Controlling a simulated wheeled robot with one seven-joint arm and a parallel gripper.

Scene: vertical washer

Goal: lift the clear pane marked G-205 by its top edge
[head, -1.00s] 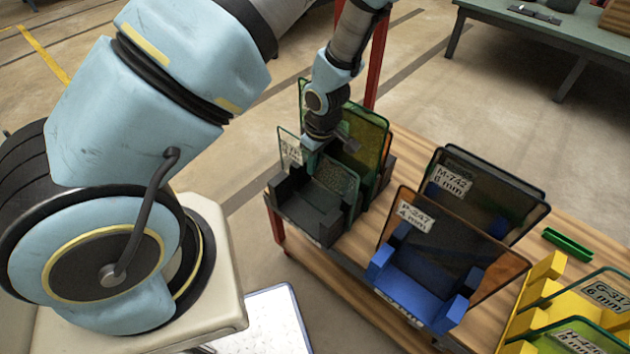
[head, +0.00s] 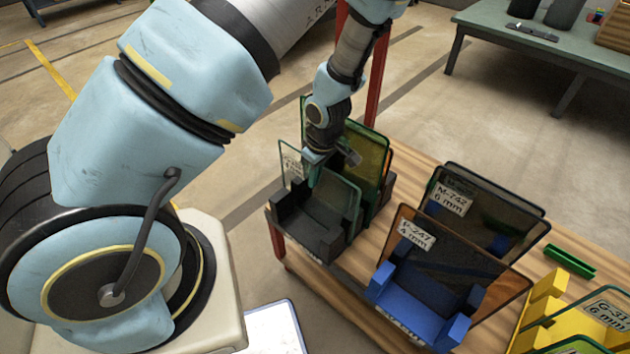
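A clear pane (head: 335,196) with a dark green edge stands in the black rack (head: 323,240) at the near left of the table. Its white label (head: 292,165) is partly hidden and too small to read fully, so I cannot confirm G-205. My gripper (head: 313,172) is at this pane's top edge, left of its middle, pointing down. The fingertips are small and partly hidden by the wrist, so I cannot tell whether they are closed on the edge. The pane's lower part sits between the rack's arms.
A yellow-green tinted pane (head: 373,152) stands close behind my gripper. To the right are a blue rack (head: 418,302) with a brown pane, dark pane M-742 (head: 490,203), a yellow rack (head: 540,308) with clear panes, and a green bar (head: 570,261). A red post (head: 377,80) rises behind.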

